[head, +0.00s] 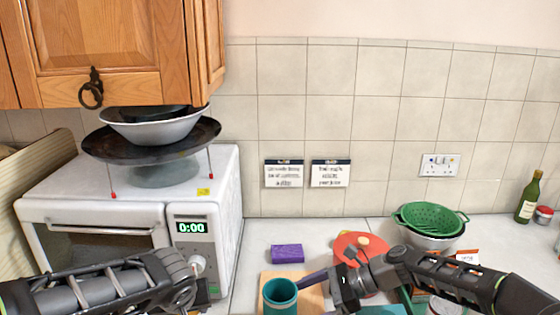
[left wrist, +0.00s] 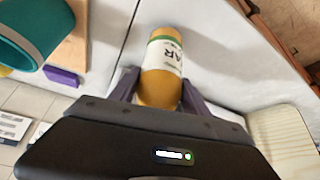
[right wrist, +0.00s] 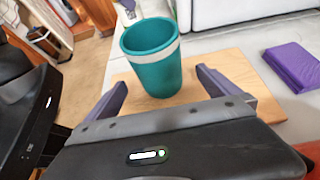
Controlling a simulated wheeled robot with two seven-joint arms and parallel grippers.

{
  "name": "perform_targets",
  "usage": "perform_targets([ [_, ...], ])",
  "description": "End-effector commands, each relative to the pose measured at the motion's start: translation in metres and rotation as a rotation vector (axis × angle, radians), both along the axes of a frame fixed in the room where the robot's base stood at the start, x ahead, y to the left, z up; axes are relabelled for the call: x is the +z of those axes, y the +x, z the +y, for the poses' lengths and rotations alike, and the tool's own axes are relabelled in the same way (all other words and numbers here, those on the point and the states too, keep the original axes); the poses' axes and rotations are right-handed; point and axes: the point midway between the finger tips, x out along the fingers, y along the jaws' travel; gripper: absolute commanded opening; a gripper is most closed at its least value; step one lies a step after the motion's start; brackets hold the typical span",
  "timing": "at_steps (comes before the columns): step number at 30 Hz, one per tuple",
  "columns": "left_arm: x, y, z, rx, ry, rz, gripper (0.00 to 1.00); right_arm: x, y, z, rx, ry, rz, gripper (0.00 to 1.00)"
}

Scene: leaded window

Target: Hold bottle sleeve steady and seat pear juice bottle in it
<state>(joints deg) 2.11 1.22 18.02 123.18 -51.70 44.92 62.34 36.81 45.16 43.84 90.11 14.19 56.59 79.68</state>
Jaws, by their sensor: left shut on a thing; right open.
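The bottle sleeve is a teal open-topped cup (head: 281,298) with a pale band below its rim. It stands upright on a wooden board (head: 306,297) and shows in the right wrist view (right wrist: 155,75) and left wrist view (left wrist: 45,50). The pear juice bottle (left wrist: 160,75), orange with a white and green label, is between the fingers of my left gripper (left wrist: 158,80), which is shut on it. The bottle is hidden in the head view. My right gripper (right wrist: 160,82) is open, its fingers pointing at the sleeve from either side; contact is unclear.
A purple sponge-like block (head: 287,254) lies behind the board. A white microwave (head: 190,184) stands at the left. A green colander (head: 430,217) and a dark green bottle (head: 527,198) stand at the back right.

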Motion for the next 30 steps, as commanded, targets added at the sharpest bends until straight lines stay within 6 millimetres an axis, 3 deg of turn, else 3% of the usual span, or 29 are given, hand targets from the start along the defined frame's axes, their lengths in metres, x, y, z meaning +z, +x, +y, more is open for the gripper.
perform_targets([
  [2,-0.01,0.001,0.0,0.0,0.0,-0.002,0.0,-0.01,-0.001,0.011,0.002,0.001,-0.001,1.0],
  [10,-0.01,0.001,0.0,0.0,0.0,-0.002,0.0,-0.02,-0.001,0.037,0.001,0.0,0.0,1.0],
  [23,-0.011,0.0,0.0,0.0,0.0,-0.002,0.0,-0.023,0.0,0.043,0.0,0.001,0.0,1.0],
  [30,-0.011,0.0,0.0,0.0,0.0,-0.002,0.0,-0.023,0.0,0.043,0.0,0.001,0.0,0.8],
])
